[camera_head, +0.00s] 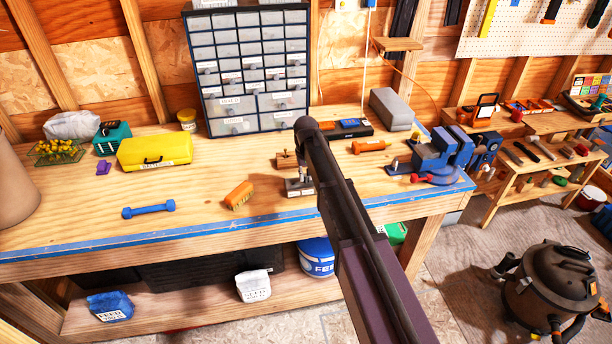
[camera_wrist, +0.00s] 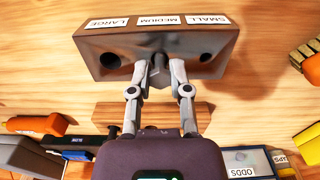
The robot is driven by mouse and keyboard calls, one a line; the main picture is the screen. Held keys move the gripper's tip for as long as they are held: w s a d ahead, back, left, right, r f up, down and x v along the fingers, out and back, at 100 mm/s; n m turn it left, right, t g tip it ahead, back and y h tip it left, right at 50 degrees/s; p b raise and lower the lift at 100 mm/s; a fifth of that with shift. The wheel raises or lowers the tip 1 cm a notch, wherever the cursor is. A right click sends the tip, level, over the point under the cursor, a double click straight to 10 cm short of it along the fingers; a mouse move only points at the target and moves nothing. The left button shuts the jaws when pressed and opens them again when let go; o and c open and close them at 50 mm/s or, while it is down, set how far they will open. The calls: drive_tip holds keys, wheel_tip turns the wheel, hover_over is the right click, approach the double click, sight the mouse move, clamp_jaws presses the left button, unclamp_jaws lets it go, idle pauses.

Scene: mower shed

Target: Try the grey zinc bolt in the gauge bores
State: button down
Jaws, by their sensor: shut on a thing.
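The gauge (camera_head: 300,191) is a metal block on the bench, seen from above in the wrist view (camera_wrist: 110,40) with LARGE, MEDIUM and SMALL labels along one edge. Dark bores show by LARGE and by SMALL; the middle one is hidden behind the fingertips. My gripper (camera_wrist: 158,74) is shut on the grey zinc bolt (camera_wrist: 158,62), of which only a small part shows between the fingers. The bolt is over the middle of the gauge, in line with MEDIUM. I cannot tell how far it is in the bore. My arm partly covers the gauge in the head view.
A wooden block (camera_head: 285,160) stands just behind the gauge. A yellow-orange brush (camera_head: 239,195) lies to its left, an orange-handled tool (camera_head: 369,146) and a blue vise (camera_head: 436,155) to its right. The drawer cabinet (camera_head: 250,70) stands behind.

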drive_tip(key=shift+c, duration=2.4)
unclamp_jaws()
drive_tip(key=shift+r, duration=0.15)
